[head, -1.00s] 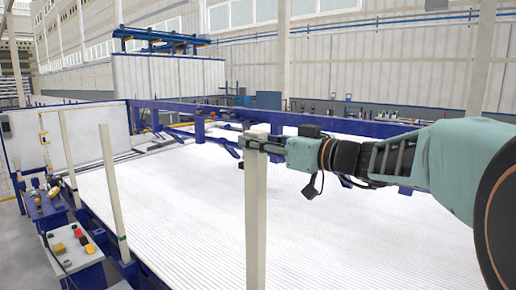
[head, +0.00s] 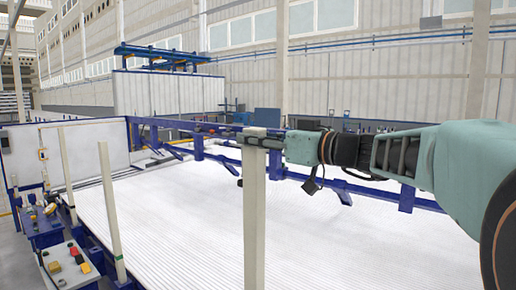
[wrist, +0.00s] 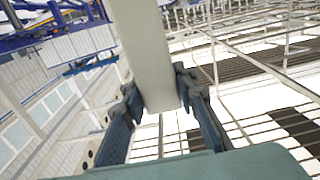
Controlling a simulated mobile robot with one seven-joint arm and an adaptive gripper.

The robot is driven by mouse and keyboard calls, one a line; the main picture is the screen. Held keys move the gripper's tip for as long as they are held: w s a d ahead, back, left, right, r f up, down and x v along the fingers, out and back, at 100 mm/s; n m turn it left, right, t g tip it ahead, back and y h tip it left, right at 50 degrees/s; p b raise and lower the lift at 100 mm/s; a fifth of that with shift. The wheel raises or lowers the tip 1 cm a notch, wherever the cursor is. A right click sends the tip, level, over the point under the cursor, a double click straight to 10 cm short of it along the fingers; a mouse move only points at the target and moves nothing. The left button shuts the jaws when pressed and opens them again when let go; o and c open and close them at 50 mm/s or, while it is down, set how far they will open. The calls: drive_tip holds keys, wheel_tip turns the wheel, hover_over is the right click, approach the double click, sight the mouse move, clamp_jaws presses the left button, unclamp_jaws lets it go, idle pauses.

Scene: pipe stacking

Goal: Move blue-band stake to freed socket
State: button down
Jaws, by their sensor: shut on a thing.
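A pale, square stake (head: 254,215) stands upright in my gripper (head: 264,140), which is shut on it near its top end. Its lower end runs out of the bottom of the head view, and no blue band shows on its visible part. In the wrist view the stake (wrist: 148,45) passes between the two dark fingers of my gripper (wrist: 160,105). Another pale stake (head: 108,200) stands at the left edge of the bed, with a small bluish band near its foot. A further stake (head: 67,178) stands behind it. No empty socket is clearly visible.
A wide bed of white pipes (head: 180,220) fills the middle. A blue frame beam (head: 310,155) with arms runs behind it. A control box (head: 72,265) with coloured buttons stands at the lower left. A white panel (head: 85,155) stands at the back left.

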drive_tip(key=shift+r+p, duration=0.65)
drive_tip(key=shift+r, duration=2.8)
drive_tip(key=shift+d, duration=0.1)
